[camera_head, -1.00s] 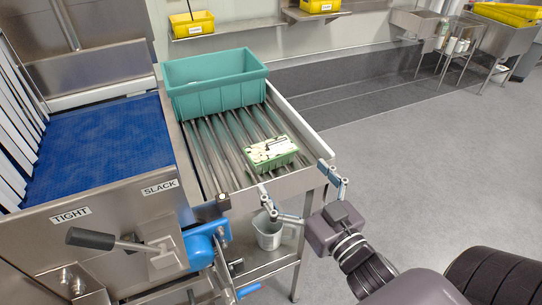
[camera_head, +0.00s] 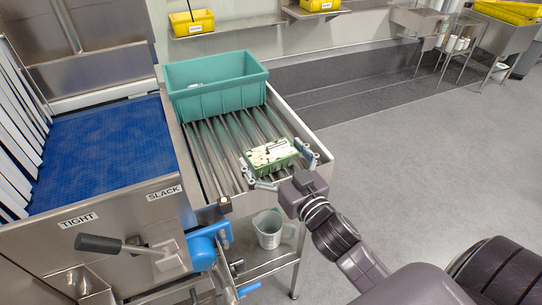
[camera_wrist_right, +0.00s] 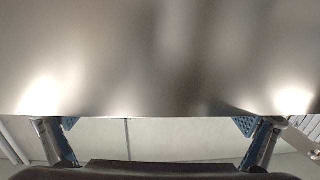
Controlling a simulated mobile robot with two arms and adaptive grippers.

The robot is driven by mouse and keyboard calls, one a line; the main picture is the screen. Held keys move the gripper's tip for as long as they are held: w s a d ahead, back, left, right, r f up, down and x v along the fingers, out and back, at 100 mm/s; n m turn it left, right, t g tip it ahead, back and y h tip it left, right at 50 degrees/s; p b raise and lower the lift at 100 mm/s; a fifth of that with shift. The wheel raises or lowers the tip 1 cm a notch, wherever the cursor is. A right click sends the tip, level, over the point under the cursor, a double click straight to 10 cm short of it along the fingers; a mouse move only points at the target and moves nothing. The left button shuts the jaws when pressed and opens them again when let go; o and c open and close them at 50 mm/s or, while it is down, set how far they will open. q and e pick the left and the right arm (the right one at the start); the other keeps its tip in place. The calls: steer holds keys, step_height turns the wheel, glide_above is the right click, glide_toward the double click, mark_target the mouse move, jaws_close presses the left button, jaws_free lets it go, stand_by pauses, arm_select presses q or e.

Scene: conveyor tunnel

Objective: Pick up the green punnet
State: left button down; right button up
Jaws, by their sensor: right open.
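The green punnet (camera_head: 272,158), with pale contents and a white label on top, sits on the rollers near the front right corner of the roller table (camera_head: 209,157). My right gripper (camera_head: 280,169) is open, with its fingers spread at the punnet's near side, one towards its left and one towards its right. I cannot tell whether they touch it. In the right wrist view the open fingers (camera_wrist_right: 157,142) show at both sides, below a blurred grey metallic surface; the punnet cannot be made out there. My left gripper is not in view.
A teal crate (camera_head: 218,99) stands at the rollers' far end. The metal side rail (camera_head: 300,128) borders the rollers on the right. A blue belt (camera_head: 100,150) lies to the left. A jug (camera_head: 269,231) stands on the shelf below. The floor at right is open.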

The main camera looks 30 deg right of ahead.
steer(key=shift+s, duration=0.1)
steer(key=c, duration=1.2)
steer(key=shift+o, duration=0.2)
steer(key=shift+r, duration=0.15)
step_height(320, 180, up, 15)
steer(key=p, duration=0.1)
step_height(320, 180, up, 5)
steer(key=p, duration=0.6)
glide_above(271, 152)
